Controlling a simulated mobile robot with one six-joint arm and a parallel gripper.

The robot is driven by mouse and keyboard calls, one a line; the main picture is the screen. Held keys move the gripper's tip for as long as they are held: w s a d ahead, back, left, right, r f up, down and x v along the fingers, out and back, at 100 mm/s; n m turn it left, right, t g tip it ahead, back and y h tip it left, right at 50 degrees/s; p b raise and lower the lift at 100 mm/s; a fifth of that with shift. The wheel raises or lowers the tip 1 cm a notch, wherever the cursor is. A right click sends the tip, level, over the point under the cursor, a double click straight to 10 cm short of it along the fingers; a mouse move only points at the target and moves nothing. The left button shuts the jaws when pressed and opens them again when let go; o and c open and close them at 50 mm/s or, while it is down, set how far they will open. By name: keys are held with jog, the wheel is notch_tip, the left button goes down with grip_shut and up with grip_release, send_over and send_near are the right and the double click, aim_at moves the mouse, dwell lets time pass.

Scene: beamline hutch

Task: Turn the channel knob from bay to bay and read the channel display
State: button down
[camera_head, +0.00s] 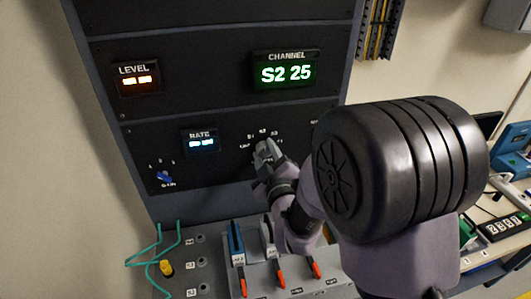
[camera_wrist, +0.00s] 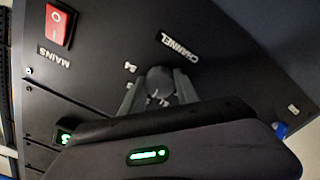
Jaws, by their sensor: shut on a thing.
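The channel display (camera_head: 287,73) on the upper panel is lit green and reads "S2 25". My gripper (camera_head: 266,150) is at the lower panel, over the middle of a ring of small white marks. In the wrist view, my gripper (camera_wrist: 160,88) has its two fingers on either side of the round dark channel knob (camera_wrist: 160,80), shut on it. The word "CHANNEL" and a mark like "S4" show upside down beside the knob. My fingers hide part of the knob and some marks, so its pointer cannot be made out.
A level display (camera_head: 136,80) glows orange and a rate display (camera_head: 202,142) glows blue. A blue knob (camera_head: 163,176) sits at lower left. A red mains switch (camera_wrist: 57,27) shows in the wrist view. Below are orange-tipped levers (camera_head: 279,272) and a teal cable (camera_head: 160,245).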

jog(key=shift+f+b, duration=0.15)
jog(key=shift+b, duration=0.45)
jog(key=shift+f+m+b, duration=0.1)
jog(key=shift+m+b, duration=0.7)
jog(key=shift+b, duration=0.45)
jog(key=m+b, duration=0.2)
jog(key=b, duration=0.2)
jog(key=m+b, duration=0.2)
jog(key=b, duration=0.2)
jog(key=shift+m, duration=0.4)
jog(key=shift+r+m+b, duration=0.2)
jog(key=shift+m+b, duration=0.4)
jog(key=shift+b, duration=0.4)
jog(key=shift+r, duration=0.15)
jog(key=c, duration=0.9)
grip_release()
